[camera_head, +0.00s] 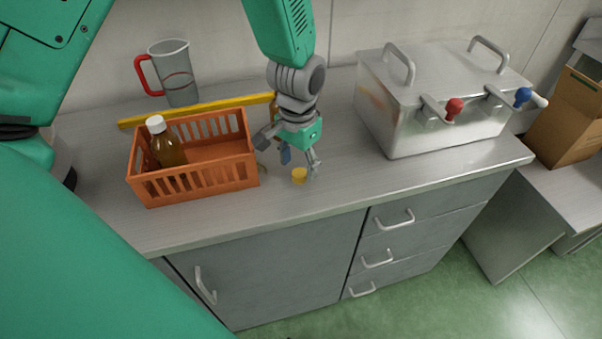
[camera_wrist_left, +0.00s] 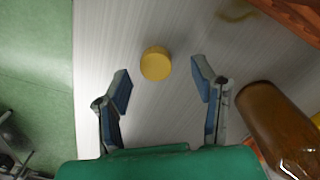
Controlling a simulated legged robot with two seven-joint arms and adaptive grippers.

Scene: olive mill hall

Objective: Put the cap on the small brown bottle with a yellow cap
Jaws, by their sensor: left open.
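The small yellow cap (camera_head: 299,175) lies on the grey counter near its front edge. In the left wrist view the cap (camera_wrist_left: 155,64) lies just beyond and between the two fingertips, untouched. My left gripper (camera_head: 291,162) is open and empty above the counter, pointing down, close to the cap; in the wrist view its fingers (camera_wrist_left: 160,85) are spread wide. A brown bottle (camera_wrist_left: 275,120) shows at the lower right of the wrist view, beside the gripper, partly cut off by the frame. In the head view the gripper and wrist hide most of that spot. My right gripper is not in view.
An orange crate (camera_head: 205,183) holding a brown bottle with a white cap (camera_head: 164,142) stands left of the gripper. Behind are a yellow bar (camera_head: 200,108) and a jug with a red handle (camera_head: 175,73). A metal box with levers (camera_head: 430,105) stands right. Counter between is clear.

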